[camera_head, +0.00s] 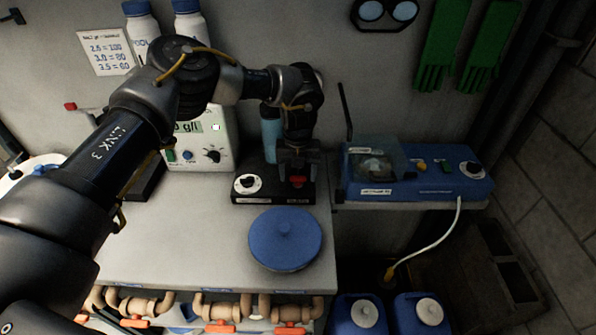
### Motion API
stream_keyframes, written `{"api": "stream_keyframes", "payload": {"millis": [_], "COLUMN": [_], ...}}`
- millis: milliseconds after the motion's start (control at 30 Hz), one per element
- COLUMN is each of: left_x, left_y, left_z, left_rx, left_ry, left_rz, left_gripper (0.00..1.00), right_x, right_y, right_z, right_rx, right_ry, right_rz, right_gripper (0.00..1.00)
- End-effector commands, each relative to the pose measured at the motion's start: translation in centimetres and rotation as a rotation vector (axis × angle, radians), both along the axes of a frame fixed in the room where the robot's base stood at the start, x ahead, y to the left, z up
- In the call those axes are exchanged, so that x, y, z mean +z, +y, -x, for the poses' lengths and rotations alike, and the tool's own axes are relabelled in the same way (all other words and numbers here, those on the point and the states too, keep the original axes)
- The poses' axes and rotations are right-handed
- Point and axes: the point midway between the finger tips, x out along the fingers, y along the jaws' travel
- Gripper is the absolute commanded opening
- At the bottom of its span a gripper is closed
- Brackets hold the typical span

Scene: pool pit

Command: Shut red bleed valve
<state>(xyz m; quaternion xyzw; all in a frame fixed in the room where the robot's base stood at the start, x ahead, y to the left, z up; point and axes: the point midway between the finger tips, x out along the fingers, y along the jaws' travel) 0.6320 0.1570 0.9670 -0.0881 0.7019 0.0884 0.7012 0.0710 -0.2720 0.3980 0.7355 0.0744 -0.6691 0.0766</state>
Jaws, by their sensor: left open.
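My left arm comes in from the left, and its gripper (298,168) points down over the right part of a black device with a white dial (248,183). The gripper is open. A small red part (299,181) shows right at the fingertips; I cannot tell whether it is a valve handle or whether the fingers touch it. I cannot tell for sure which red part is the bleed valve. My right gripper is not in view.
A blue round lid (285,238) lies on the grey worktop (190,235). A white control box (205,145) and a blue bottle stand behind. A blue device (420,180) sits on a shelf at right. Tan pipes with orange handles (220,327) run below the front edge.

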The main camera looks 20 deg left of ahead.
Motion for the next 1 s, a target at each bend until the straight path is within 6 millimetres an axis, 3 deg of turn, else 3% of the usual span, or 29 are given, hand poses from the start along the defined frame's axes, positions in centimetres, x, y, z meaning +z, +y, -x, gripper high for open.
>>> {"api": "stream_keyframes", "payload": {"millis": [167,500,767,1000], "left_x": [-0.02,0.01,0.0,-0.02], "left_y": [0.0,0.01,0.02,0.01], "left_z": [0.0,0.0,-0.01,-0.04], "left_rx": [0.0,0.0,-0.024,-0.145], "left_ry": [0.0,0.0,0.0,-0.001], "left_rz": [0.0,0.0,-0.001,0.0], "left_gripper": [0.65,0.21,0.21,0.21], "right_x": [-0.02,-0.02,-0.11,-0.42], "right_y": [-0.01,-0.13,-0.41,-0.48], "right_z": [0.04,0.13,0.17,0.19], "right_rx": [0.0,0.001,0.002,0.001], "right_ry": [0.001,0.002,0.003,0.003], "right_rz": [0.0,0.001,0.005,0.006], "right_gripper": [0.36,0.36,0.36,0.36]}}
